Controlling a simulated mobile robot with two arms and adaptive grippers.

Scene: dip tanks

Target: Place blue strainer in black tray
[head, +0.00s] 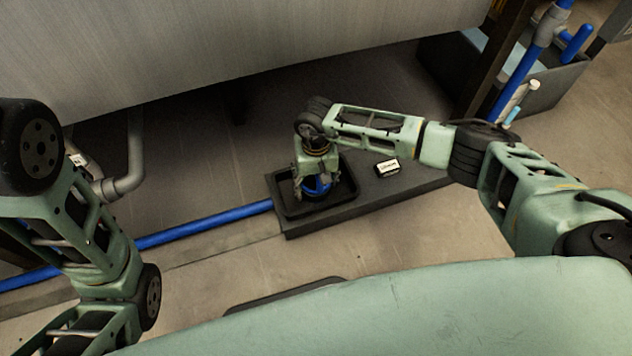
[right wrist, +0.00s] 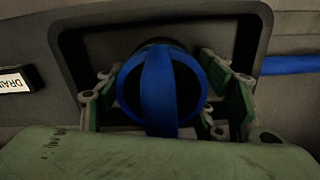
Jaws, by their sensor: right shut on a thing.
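The blue strainer (right wrist: 160,92) has a round blue rim and a band across it in the right wrist view. In the head view a small part of the blue strainer (head: 319,186) shows under my right gripper (head: 312,180). The black tray (head: 342,204) is a shallow dark tray with a raised rim; its rim also shows in the right wrist view (right wrist: 160,10). My right gripper, also in the right wrist view (right wrist: 165,95), has fingers on both sides of the strainer and is shut on it. The strainer is within the tray's outline. Whether it touches the tray floor is hidden.
A dark ledge (head: 405,182) carries the tray and a small block labelled DRAIN (head: 387,168). A blue pipe (head: 205,224) runs along the floor to the left. A large grey tank wall (head: 230,50) stands behind. A dark bin (head: 545,85) is at the upper right.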

